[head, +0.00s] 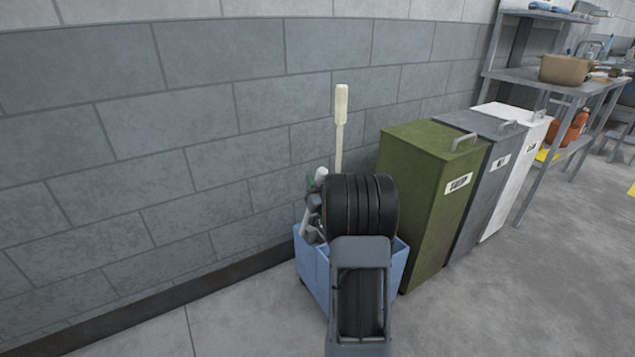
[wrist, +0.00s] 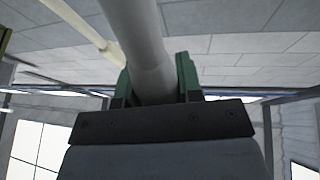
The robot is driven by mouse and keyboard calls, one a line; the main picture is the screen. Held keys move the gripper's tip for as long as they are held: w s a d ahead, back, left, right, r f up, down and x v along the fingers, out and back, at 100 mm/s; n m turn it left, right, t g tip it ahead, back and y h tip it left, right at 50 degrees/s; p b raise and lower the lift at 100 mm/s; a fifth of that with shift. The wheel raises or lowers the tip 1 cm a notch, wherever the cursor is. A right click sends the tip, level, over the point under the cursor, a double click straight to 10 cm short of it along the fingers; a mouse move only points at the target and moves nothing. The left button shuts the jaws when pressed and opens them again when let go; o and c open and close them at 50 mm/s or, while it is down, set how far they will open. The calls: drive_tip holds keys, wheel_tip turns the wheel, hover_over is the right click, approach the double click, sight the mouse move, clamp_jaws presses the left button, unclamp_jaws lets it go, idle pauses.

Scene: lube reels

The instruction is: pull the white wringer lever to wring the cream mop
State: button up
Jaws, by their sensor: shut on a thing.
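The cream mop (head: 340,125) stands upright in the blue mop bucket (head: 313,268) against the wall; its head is hidden by my arm. The mop handle also shows in the wrist view (wrist: 80,22), to the left of my gripper. The white wringer lever (wrist: 132,32) runs between the green fingers of my gripper (wrist: 155,78), which are shut on it. In the head view, only a small pale end of the lever (head: 321,173) shows beside my gripper (head: 311,183), left of my dark arm link. The wringer itself is hidden.
A green bin (head: 420,190), a grey bin (head: 490,170) and a white bin (head: 520,150) stand right of the bucket. A metal shelf (head: 530,75) with a tan pot (head: 562,69) is beyond. The block wall is close behind. Floor at right is clear.

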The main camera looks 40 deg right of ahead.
drive_tip(key=shift+w+r, duration=0.1)
drive_tip(key=shift+w, duration=0.15)
drive_tip(key=shift+w+d+r+n+g+y+p, duration=0.1)
drive_tip(key=shift+w+d+r+g+y+p, duration=0.2)
drive_tip(key=shift+w+p, duration=0.5)
drive_tip(key=shift+w+a+r+n+g+y+p, duration=0.1)
drive_tip(key=shift+w+g+p, duration=0.3)
drive_tip(key=shift+w, duration=0.7)
drive_tip(key=shift+w+d+r+n+g+y+p, duration=0.1)
drive_tip(key=shift+w+d+r+g+p, duration=0.15)
drive_tip(key=shift+w+p, duration=0.6)
drive_tip(key=shift+w, duration=0.1)
drive_tip(key=shift+g+y, duration=0.3)
drive_tip(key=shift+g, duration=0.45)
drive_tip(key=shift+a+p+x, duration=0.2)
drive_tip(key=shift+p+x, duration=0.35)
drive_tip(key=shift+x, duration=0.45)
drive_tip(key=shift+a+p+x, duration=0.2)
drive_tip(key=shift+p+x, duration=0.3)
drive_tip(key=shift+x, duration=0.5)
drive_tip(key=o, duration=1.1)
drive_tip(key=shift+w+d, duration=0.1)
drive_tip(key=shift+c, duration=0.2)
